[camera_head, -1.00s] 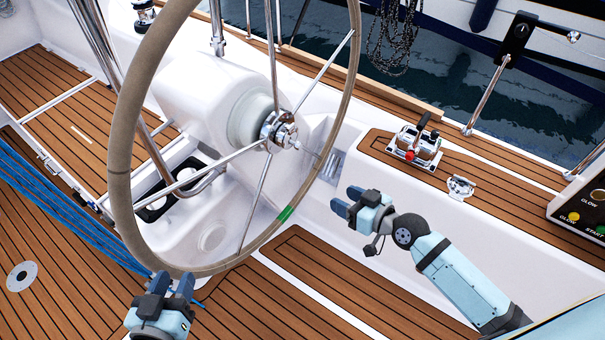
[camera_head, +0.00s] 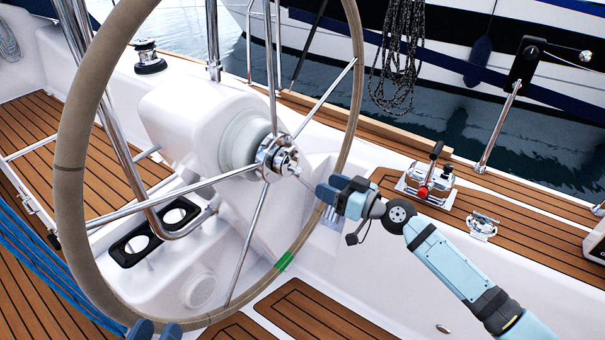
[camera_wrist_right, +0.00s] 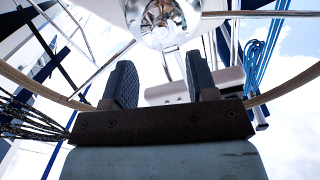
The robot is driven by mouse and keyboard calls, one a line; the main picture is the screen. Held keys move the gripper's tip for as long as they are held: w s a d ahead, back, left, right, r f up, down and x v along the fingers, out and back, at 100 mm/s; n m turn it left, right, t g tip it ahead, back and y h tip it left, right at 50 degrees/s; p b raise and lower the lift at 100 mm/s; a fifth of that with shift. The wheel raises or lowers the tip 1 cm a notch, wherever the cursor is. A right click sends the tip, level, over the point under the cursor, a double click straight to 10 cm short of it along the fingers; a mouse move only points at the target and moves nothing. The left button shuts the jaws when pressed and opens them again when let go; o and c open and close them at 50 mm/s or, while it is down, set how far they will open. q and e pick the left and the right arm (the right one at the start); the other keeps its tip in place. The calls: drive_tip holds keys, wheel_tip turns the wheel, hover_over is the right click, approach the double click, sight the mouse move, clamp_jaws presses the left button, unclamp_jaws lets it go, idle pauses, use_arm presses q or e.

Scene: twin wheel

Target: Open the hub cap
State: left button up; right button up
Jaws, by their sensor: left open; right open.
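The chrome hub cap (camera_head: 280,158) sits at the centre of the steering wheel (camera_head: 72,166), where the spokes meet. It also shows at the top of the right wrist view (camera_wrist_right: 160,20), partly cut off. My right gripper (camera_head: 325,193) is open and empty, to the right of and a little below the hub, apart from it. In the right wrist view its two dark fingers (camera_wrist_right: 159,85) stand apart with the hub beyond them. My left gripper (camera_head: 156,329) is open at the bottom edge, by the lower rim, with only its fingertips showing.
The wheel's spokes and rim, with a green mark (camera_head: 285,262), surround the hub. A white pedestal (camera_head: 185,120) stands behind it. A chrome rail (camera_head: 125,150) crosses at left. Blue ropes (camera_head: 40,260) lie lower left.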

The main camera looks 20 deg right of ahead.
sight(302, 174)
drive_tip(key=x, duration=0.8)
drive_tip(key=shift+c, duration=0.3)
clamp_jaws()
